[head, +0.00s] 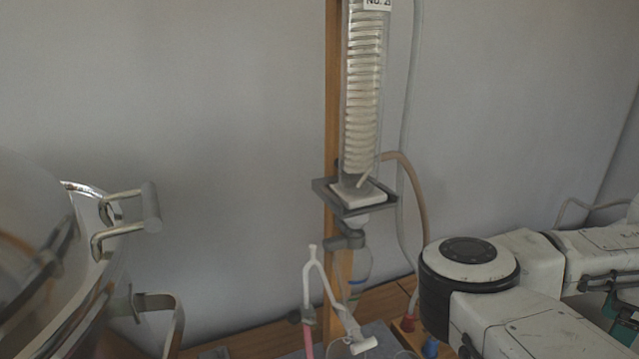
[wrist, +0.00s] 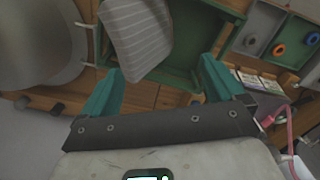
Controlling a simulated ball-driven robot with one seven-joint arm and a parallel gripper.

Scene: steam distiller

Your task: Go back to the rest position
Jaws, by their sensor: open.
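My gripper (wrist: 160,88) shows in the wrist view with its two teal fingers wide apart and nothing between them. Beyond the fingers are a wooden surface (wrist: 168,96) and a green tray (wrist: 218,38). A grey striped cloth-like piece (wrist: 135,38) lies over the tray's left part. In the head view my arm reaches in from the right, in front of the wall. The gripper cannot be made out clearly there.
A glass coil condenser (head: 363,95) stands on a wooden post (head: 333,110), with a white forked tube (head: 318,265) below. A shiny metal pot (head: 75,290) with handles is at left. The wall behind is bare.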

